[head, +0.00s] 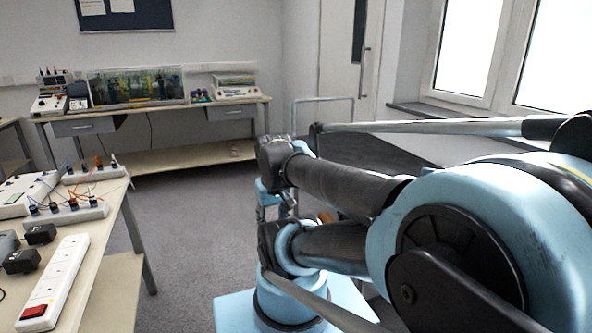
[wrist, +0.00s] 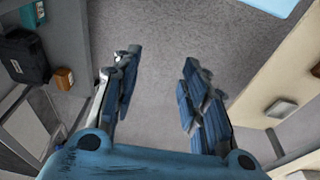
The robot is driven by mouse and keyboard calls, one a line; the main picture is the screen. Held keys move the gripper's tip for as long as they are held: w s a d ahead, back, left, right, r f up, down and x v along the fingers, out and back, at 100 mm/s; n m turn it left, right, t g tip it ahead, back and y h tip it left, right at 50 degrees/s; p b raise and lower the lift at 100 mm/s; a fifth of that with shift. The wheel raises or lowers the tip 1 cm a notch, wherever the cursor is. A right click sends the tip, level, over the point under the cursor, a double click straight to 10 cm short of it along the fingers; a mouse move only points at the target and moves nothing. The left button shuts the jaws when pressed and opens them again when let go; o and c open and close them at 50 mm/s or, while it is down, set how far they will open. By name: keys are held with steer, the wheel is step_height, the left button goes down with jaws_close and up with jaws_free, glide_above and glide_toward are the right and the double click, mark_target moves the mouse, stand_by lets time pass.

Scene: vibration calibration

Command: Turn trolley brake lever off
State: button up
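In the head view my gripper is mostly hidden by my arm links.
A bench (head: 100,262) with a power strip (head: 53,285) stands at the left front. Another bench (head: 150,107) with equipment stands along the back wall. In the wrist view, a black case (wrist: 25,56) and small brown box (wrist: 64,78) are at left. Carpet between the benches is clear.

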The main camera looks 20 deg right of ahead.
steer(key=w+d+r+n+h, duration=0.15)
steer(key=w+d+r, duration=0.3)
steer(key=w, duration=0.55)
steer(key=w+d+r+n+h, duration=0.1)
steer(key=w+d+r+h, duration=0.25)
steer(key=w+r, duration=0.45)
steer(key=w+d+f+n+h, duration=0.1)
steer(key=w+d+h, duration=0.1)
steer(key=w, duration=0.9)
steer(key=w+d+f+g+h, duration=0.1)
steer(key=w+d+f+h, duration=0.15)
steer(key=w, duration=0.75)
steer(key=w+d+f+n+h, duration=0.1)
steer(key=w+d+h, duration=0.15)
steer(key=w, duration=0.85)
steer(key=w+f+n+h, duration=0.1)
steer(key=w+f+h, duration=0.2)
steer(key=w+f, duration=0.65)
steer(key=w+f+n+h, duration=0.1)
steer(key=w+f+h, duration=0.2)
steer(key=w+f, duration=0.7)
steer(key=s+d+f, duration=0.2)
steer(key=d+f, duration=0.1)
steer(key=d, duration=1.4)
steer(key=shift+f+g, duration=0.15)
steer(key=shift+g, duration=0.15)
